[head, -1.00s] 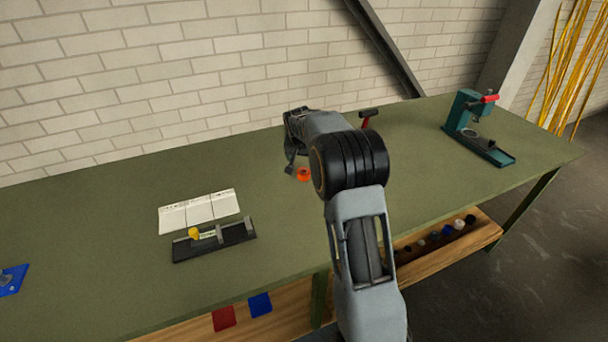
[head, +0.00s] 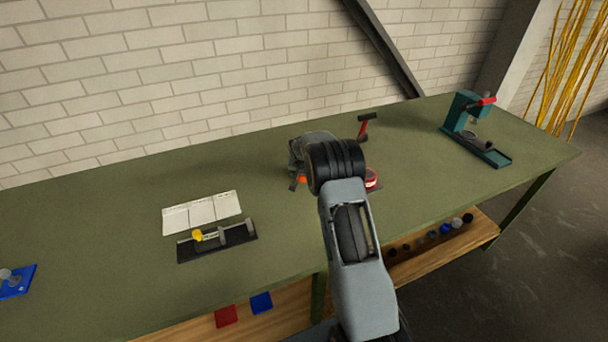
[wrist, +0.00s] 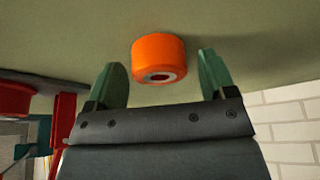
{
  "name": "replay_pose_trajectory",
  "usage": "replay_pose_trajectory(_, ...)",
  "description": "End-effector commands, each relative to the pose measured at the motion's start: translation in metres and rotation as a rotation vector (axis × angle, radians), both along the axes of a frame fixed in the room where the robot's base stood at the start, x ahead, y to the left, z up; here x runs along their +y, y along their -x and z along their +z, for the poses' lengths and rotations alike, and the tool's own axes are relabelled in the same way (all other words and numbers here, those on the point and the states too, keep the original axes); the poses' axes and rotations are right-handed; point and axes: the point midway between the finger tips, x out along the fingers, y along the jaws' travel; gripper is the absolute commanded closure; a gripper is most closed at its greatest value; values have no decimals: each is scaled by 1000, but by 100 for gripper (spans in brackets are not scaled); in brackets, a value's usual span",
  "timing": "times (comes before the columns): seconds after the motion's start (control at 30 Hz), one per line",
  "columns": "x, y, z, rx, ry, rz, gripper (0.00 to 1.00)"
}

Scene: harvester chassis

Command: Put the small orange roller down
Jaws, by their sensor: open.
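The small orange roller (wrist: 158,56) rests on the green table top, with its hollow grey-ringed end towards me in the wrist view. My gripper (wrist: 163,73) is open, with one green finger on each side of the roller and a visible gap to each. In the head view the roller (head: 301,180) shows only as an orange patch beside my gripper (head: 296,184), and my arm hides much of that spot.
A white sheet (head: 201,211) and a black fixture with a yellow part (head: 218,242) lie left. A red-and-black tool (head: 364,127) and a red round item (head: 372,180) are close right of my arm. A teal press (head: 475,128) stands far right.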

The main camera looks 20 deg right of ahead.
Motion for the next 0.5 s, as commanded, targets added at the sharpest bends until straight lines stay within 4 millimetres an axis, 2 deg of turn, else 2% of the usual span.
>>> replay_pose_trajectory(0.23,0,-1,-1,-1,1,0,24)
replay_pose_trajectory(0.5,0,0,-1,-1,1,0,50)
